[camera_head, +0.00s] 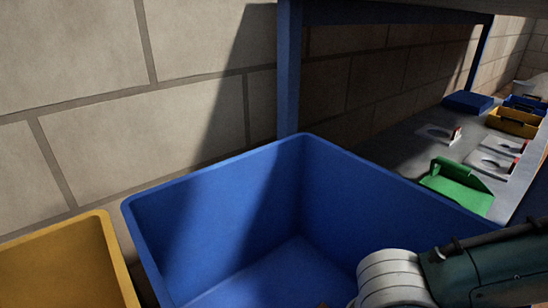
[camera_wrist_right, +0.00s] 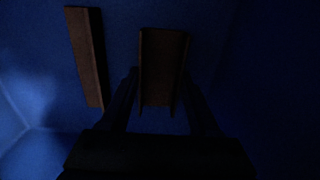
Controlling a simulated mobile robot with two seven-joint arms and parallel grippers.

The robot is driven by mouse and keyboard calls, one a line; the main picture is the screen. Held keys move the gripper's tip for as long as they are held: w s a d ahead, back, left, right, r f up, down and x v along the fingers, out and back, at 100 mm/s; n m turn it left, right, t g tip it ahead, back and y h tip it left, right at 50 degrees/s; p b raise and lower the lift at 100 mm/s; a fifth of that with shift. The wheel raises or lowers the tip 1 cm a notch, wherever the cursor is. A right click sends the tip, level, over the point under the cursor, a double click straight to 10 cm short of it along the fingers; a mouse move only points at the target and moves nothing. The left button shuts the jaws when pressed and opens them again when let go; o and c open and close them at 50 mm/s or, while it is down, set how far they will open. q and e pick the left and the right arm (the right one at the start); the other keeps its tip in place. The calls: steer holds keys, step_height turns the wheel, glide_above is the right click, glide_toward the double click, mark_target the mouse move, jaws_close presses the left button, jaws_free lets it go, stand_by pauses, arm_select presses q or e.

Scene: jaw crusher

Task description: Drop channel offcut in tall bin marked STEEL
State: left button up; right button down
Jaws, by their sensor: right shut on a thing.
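The channel offcut (camera_wrist_right: 162,62) is a dark brown channel-shaped piece, seen in the right wrist view between the fingers. My right gripper (camera_wrist_right: 159,82) is shut on it, with blue bin walls around it. In the head view my right arm reaches in from the right over the blue bin (camera_head: 215,215); the gripper is below the frame. A small brown tip (camera_head: 322,305) shows at the bottom edge. No STEEL marking is visible on any bin. My left gripper is not in view.
Another long brown piece (camera_wrist_right: 86,57) shows inside the bin, left of the held one. A yellow bin (camera_head: 70,262) stands left of the blue bin. A grey bench with a green tray (camera_head: 458,186) and other small trays is at the right. A blue post (camera_head: 288,70) rises behind.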

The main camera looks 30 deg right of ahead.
steer(key=shift+f, duration=0.15)
steer(key=shift+c, duration=0.6)
jaws_free()
step_height(320, 180, up, 12)
steer(key=p, duration=0.8)
steer(key=shift+r, duration=0.2)
